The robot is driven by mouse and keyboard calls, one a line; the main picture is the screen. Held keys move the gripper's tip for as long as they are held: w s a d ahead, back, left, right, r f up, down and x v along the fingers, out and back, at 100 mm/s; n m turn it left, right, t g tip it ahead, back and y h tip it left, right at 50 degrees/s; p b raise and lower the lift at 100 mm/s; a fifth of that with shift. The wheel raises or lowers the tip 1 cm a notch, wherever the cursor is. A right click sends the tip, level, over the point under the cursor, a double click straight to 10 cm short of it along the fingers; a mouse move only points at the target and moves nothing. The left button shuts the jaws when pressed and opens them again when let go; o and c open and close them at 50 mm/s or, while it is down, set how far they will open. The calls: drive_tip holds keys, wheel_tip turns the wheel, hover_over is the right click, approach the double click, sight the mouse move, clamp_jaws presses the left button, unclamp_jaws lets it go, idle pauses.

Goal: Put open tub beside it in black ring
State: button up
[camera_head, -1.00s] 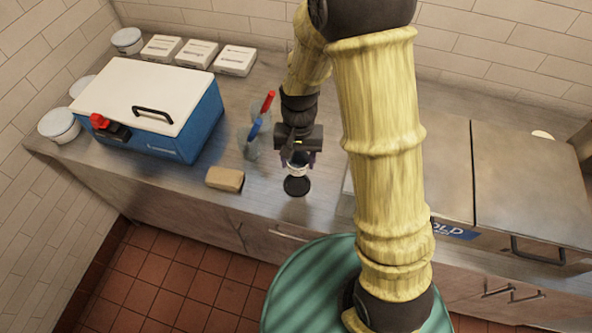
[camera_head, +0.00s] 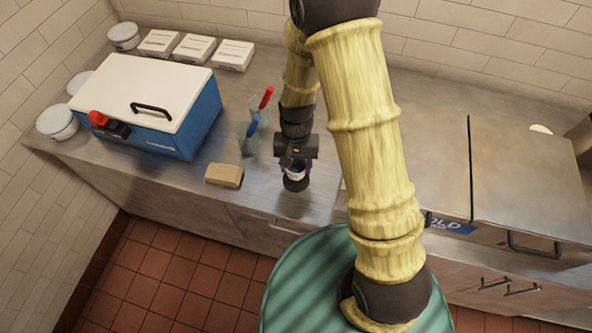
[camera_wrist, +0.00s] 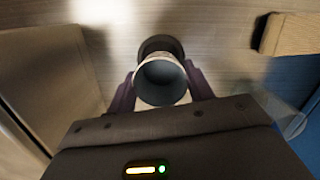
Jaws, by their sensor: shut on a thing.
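The small open tub (camera_head: 296,174), pale with a dark rim band, is held between the fingers of my gripper (camera_head: 296,168). In the wrist view I look down into the empty-looking tub (camera_wrist: 161,82), with a purple finger of my gripper (camera_wrist: 160,88) on each side. The black ring (camera_head: 296,186) lies on the counter just under and in front of the tub in the head view. The ring's dark edge also shows beyond the tub in the wrist view (camera_wrist: 161,44). The tub covers part of the ring. I cannot tell whether they touch.
A tan block (camera_head: 224,175) lies left of the ring. Clear cups with a blue-handled tool (camera_head: 253,125) and a red-handled tool (camera_head: 266,98) stand behind-left. A blue cooler box (camera_head: 200,125) is farther left. A steel lidded unit (camera_head: 520,175) stands right. The counter's front edge is close.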

sight(297, 168)
drive_tip(key=shift+f+p, duration=0.45)
drive_tip(key=shift+f, duration=1.6)
drive_tip(key=shift+d+f, duration=0.1)
drive_tip(key=shift+f, duration=0.15)
drive_tip(key=o, duration=1)
drive_tip(key=shift+r, duration=0.1)
wheel_tip(297, 168, up, 12)
drive_tip(key=w+b, duration=0.1)
drive_tip(key=b, duration=0.1)
drive_tip(key=shift+w, duration=0.15)
drive_tip(key=shift+r, duration=0.15)
